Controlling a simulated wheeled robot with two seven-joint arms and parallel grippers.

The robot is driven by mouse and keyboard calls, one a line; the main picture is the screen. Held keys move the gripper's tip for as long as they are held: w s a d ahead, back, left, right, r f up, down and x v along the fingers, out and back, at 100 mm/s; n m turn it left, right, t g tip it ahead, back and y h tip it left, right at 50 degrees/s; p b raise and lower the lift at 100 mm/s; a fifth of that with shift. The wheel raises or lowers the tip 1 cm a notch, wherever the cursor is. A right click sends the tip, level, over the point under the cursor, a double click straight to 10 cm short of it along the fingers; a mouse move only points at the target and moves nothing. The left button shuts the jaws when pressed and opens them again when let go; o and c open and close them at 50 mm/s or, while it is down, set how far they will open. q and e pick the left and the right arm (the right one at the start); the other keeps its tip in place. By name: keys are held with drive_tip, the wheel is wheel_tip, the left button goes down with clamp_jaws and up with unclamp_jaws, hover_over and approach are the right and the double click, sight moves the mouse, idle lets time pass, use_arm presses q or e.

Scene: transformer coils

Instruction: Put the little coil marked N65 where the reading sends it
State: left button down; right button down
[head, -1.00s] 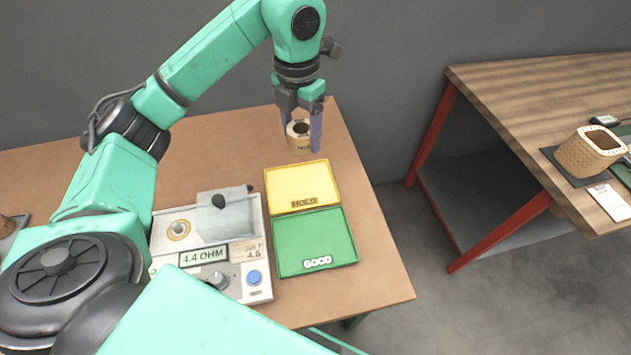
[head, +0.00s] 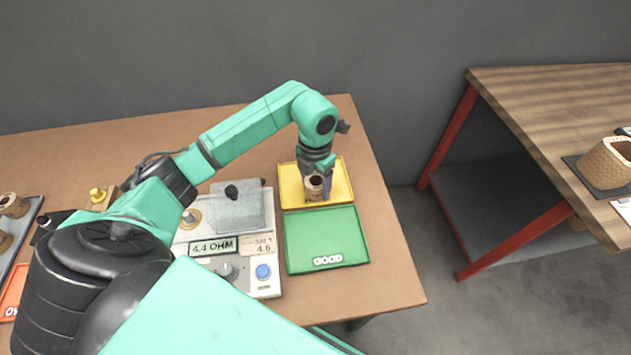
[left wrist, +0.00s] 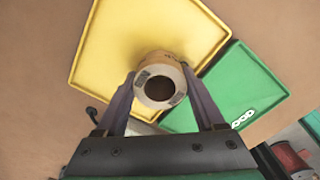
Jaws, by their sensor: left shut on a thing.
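The little coil (head: 315,186) is a small tan ring with a dark hole. My left gripper (head: 318,182) is shut on it, over the yellow HOLD tray (head: 341,196). In the left wrist view the coil (left wrist: 159,66) sits between the two fingers, with the yellow tray (left wrist: 110,50) behind it; I cannot tell whether it touches the tray floor. Its marking is too small to read now. The meter (head: 214,262) shows 4.4 OHM, and a card on it (head: 260,244) reads 4.6. The green GOOD tray (head: 325,235) lies in front of the yellow tray. My right gripper is not in view.
More coils (head: 14,205) stand on a grey tray at the far left, near a red tray (head: 12,291). The brown table right of the trays is clear.

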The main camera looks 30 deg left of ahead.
use_arm(q)
drive_tip(key=shift+c, duration=1.1)
unclamp_jaws()
drive_tip(key=shift+f, duration=0.1)
drive_tip(key=shift+o, duration=1.1)
drive_tip(key=shift+r, duration=0.35)
wheel_tip(320, 180, up, 12)
drive_tip(key=shift+f+b, duration=0.15)
drive_tip(key=shift+b, duration=0.25)
